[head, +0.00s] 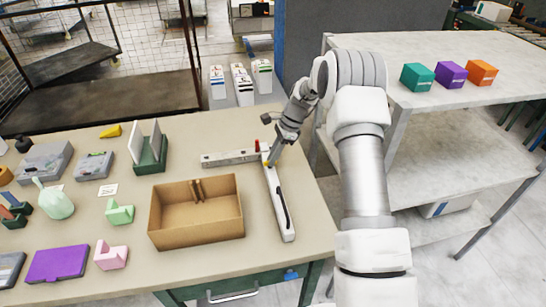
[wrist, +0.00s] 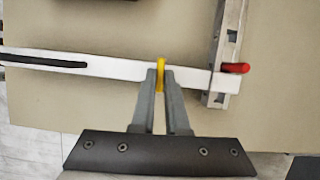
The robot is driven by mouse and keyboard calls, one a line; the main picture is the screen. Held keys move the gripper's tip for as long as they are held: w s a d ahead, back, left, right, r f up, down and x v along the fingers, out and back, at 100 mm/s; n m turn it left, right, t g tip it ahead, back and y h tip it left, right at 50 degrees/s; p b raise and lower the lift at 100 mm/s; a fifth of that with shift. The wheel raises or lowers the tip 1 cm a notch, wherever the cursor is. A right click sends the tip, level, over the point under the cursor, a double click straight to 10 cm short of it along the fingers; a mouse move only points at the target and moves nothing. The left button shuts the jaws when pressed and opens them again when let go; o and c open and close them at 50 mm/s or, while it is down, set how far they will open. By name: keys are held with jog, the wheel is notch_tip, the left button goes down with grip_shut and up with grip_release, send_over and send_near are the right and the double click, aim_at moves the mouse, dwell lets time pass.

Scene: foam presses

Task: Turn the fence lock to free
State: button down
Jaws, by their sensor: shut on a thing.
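A white bar (head: 277,205) with a black slot lies near the right side of the table, and it also shows in the wrist view (wrist: 115,68). It meets a grey metal rail (head: 228,158) at its far end, crossing it at about a right angle. A yellow lever (wrist: 160,72) stands on the white bar near the rail. A red knob (wrist: 236,68) sits at the bar's end by the rail. No label shows which is the fence lock. My gripper (wrist: 161,78) is shut on the yellow lever, with its fingers on either side.
An open cardboard box (head: 195,237) stands left of the white bar. A green stand (head: 149,167) holding white plates is behind it. Several small coloured parts and cases fill the table's left side. A shelf unit (head: 430,55) stands to the right.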

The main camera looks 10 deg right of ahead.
jog(key=n, duration=0.1)
jog(key=n+g, duration=0.1)
jog(key=n, duration=0.2)
jog(key=shift+w+a+n+g, duration=0.1)
jog(key=shift+w+n+g, duration=0.2)
jog(key=shift+g, duration=0.1)
jog(key=n+g+h, duration=0.1)
jog(key=n, duration=0.3)
jog(key=shift+w+a+b, duration=0.1)
jog(key=shift+b, duration=0.3)
jog(key=n+h, duration=0.1)
jog(key=n, duration=0.1)
jog(key=n+g+h, duration=0.1)
jog(key=n, duration=0.2)
jog(key=shift+w+a, duration=0.1)
jog(key=shift+a, duration=0.05)
jog(key=shift+a+n+h, duration=0.15)
jog(key=shift+n+h, duration=0.55)
jog(key=shift+n, duration=1.1)
jog(key=c, duration=0.9)
grip_release()
jog(key=shift+r, duration=0.1)
